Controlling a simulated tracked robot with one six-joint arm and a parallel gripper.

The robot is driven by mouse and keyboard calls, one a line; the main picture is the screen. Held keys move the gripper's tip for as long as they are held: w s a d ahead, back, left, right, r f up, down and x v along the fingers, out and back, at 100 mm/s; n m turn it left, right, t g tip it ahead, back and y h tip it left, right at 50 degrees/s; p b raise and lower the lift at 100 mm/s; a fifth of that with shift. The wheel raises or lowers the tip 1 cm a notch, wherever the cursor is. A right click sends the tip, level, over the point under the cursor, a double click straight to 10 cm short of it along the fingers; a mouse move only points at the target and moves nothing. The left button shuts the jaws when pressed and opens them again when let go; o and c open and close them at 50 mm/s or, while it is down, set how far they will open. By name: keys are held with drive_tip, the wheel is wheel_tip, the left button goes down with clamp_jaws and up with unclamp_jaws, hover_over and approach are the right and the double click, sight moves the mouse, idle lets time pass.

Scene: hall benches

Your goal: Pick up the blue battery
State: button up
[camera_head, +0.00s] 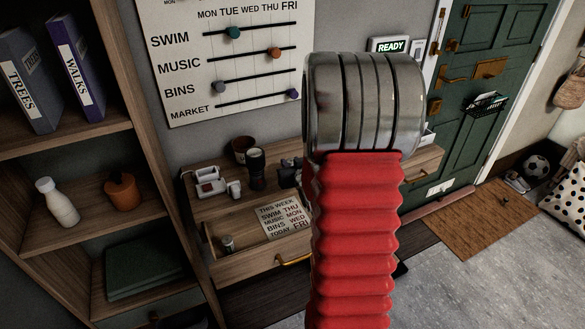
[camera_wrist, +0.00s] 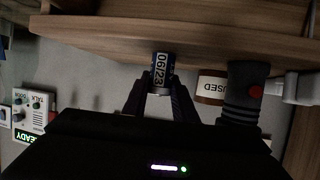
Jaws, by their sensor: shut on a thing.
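The blue battery (camera_wrist: 161,68), marked 06/23, shows in the wrist view between the two dark fingers of my gripper (camera_wrist: 160,84). The fingers are shut on its sides, and its silvery end points toward my wrist. The wooden surface lies close behind it in the picture; I cannot tell whether the battery touches it. In the head view my arm covers most of the gripper's area, and I cannot make out the battery there.
A black torch (camera_wrist: 245,92) and a brown pot marked USED (camera_wrist: 211,84) stand close to the battery's right. The bench has an open drawer (camera_head: 282,264) holding a printed card (camera_head: 284,216) and a small cylinder (camera_head: 227,243). Shelves (camera_head: 100,205) stand left; a white device (camera_head: 210,182) sits on the bench.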

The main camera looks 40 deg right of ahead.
sight(291, 160)
clamp_jaws()
drive_tip(key=shift+r, duration=0.15)
wheel_tip(291, 160, up, 10)
drive_tip(key=shift+f, duration=0.1)
idle(0.3)
idle(0.6)
